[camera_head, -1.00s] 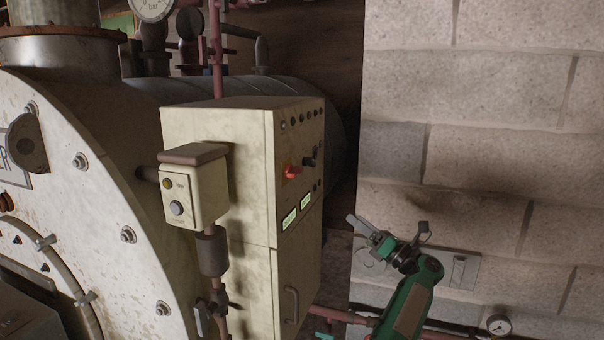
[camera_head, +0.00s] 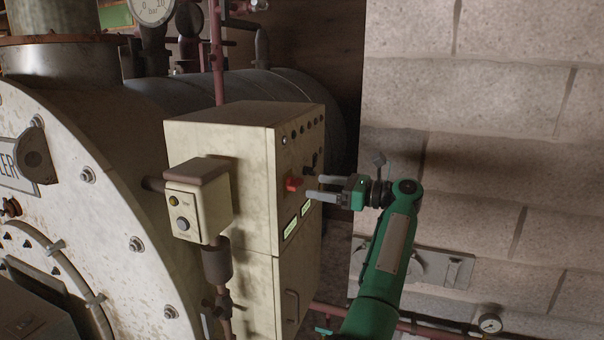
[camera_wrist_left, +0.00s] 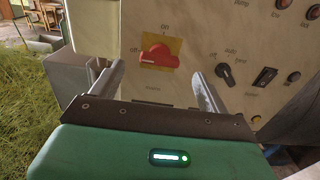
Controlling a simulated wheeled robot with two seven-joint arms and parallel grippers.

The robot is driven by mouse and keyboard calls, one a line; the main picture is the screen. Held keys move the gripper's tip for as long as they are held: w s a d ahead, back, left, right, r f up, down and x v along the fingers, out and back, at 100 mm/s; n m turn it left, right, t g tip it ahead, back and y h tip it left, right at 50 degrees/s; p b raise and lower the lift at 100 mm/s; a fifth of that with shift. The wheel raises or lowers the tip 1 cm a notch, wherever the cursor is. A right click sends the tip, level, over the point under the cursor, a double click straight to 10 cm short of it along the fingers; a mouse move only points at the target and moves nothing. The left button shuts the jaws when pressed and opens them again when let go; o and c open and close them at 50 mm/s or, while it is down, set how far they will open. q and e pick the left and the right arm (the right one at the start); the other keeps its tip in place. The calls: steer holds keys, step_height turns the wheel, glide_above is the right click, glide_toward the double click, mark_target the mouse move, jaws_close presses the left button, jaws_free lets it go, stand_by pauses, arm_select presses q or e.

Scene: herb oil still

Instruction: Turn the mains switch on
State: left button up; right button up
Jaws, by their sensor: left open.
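The mains switch (camera_head: 293,183) is a red rotary handle on the front of the cream control cabinet. In the left wrist view the mains switch (camera_wrist_left: 158,57) sits on a yellow plate, with "on" above it and "off" to its left. Its handle lies roughly sideways, towards the "off" side. My left gripper (camera_head: 315,187) is open and empty, its fingers pointing at the panel just right of the switch in the head view. In the wrist view the switch shows between the two fingers, and I see no contact. My right gripper is not in view.
A small button box (camera_head: 197,200) juts out left of the cabinet (camera_head: 222,135). A block wall (camera_head: 500,130) stands to the right.

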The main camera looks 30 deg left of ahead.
mark_target(300, 183)
arm_select(q)
steer(key=p+x, duration=0.2)
steer(key=x, duration=0.2)
steer(key=shift+r, duration=0.15)
steer(key=shift+p+x, duration=0.5)
steer(key=shift+x, duration=0.35)
steer(key=shift+c, duration=0.5)
